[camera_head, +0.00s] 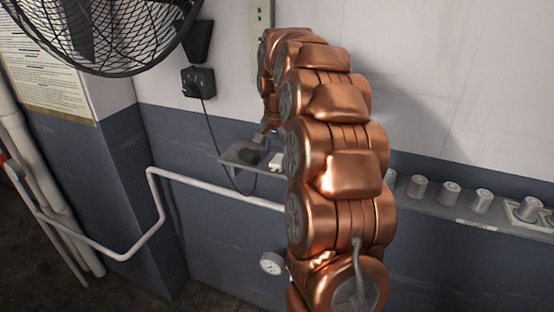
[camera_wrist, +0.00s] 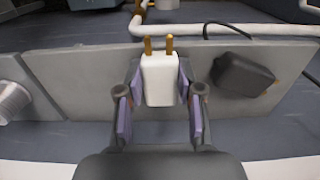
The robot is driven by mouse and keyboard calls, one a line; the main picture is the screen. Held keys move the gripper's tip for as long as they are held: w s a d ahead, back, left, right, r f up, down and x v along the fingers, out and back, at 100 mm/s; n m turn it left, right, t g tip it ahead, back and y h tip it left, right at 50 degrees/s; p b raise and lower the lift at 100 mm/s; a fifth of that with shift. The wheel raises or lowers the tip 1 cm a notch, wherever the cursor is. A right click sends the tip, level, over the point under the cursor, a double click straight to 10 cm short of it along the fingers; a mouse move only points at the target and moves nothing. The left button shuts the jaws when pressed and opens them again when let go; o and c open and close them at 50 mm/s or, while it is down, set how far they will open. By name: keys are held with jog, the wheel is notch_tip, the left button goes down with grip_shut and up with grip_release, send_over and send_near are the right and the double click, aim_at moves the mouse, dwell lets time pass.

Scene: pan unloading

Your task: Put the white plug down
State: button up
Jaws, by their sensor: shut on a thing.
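The white plug (camera_wrist: 159,80) with two brass prongs is between the fingers of my gripper (camera_wrist: 160,95) in the wrist view. The purple-padded fingers press on its two sides, and the prongs point away from the gripper. Behind it is a grey shelf (camera_wrist: 90,75); I cannot tell whether the plug touches it. In the head view the grey shelf (camera_head: 232,158) is fixed to the wall, and the white plug (camera_head: 275,161) shows as a small pale patch. My copper arm hides much of that area.
A black plug (camera_wrist: 242,75) with a cable lies on the shelf, right of my gripper in the wrist view. A black wall box (camera_head: 198,82) has a cable hanging down. A white pipe (camera_head: 215,187) runs below the shelf. Several metal cylinders (camera_head: 450,194) stand on a ledge to the right.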

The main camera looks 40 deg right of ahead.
aim_at(277, 160)
jog(key=o, duration=1.1)
jog(key=shift+o, duration=0.2)
jog(key=shift+r+b, duration=0.8)
jog(key=shift+r, duration=2.5)
jog(key=shift+r+p, duration=1.7)
jog(key=shift+r, duration=1.1)
